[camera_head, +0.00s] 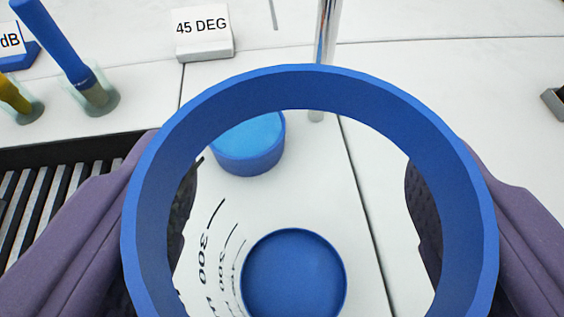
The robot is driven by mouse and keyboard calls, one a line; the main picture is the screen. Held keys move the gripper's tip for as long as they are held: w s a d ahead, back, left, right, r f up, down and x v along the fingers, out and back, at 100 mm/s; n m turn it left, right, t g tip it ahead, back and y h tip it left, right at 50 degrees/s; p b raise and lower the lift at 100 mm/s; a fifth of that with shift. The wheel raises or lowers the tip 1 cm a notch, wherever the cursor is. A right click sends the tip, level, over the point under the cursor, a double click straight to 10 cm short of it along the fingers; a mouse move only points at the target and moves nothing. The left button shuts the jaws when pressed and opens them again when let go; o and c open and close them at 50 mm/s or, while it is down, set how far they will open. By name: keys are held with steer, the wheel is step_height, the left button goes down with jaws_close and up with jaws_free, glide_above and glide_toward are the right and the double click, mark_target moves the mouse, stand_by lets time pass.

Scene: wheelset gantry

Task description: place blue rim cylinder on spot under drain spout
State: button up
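The blue rim cylinder (310,88) fills the middle of the view, seen from above through its wide blue rim. Its wall looks clear, with black graduation marks such as 300, and its blue round base (293,275) shows at the bottom. My gripper (303,205) has purple fingers with dark pads on the left and right sides of the cylinder, shut on it. A shiny vertical metal pipe (326,35), possibly the drain spout, stands just beyond the rim. Whether the base touches the surface is unclear.
A short blue cylinder with a light blue top (246,150) shows through the rim. A "45 DEG" sign block (202,32) is behind. Blue and yellow sticks in clear holders (92,90) and a dark slatted grate (30,200) are left. White surface at right is largely clear.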

step_height(320, 180, down, 3)
steer(key=shift+f+b, duration=0.2)
steer(key=shift+b, duration=0.5)
steer(key=shift+r, duration=0.15)
steer(key=o, duration=1.4)
steer(key=shift+o, duration=0.2)
steer(key=shift+s+r, duration=0.1)
steer(key=shift+s, duration=0.15)
steer(key=p+v, duration=0.3)
steer(key=v, duration=0.8)
steer(key=shift+s, duration=0.25)
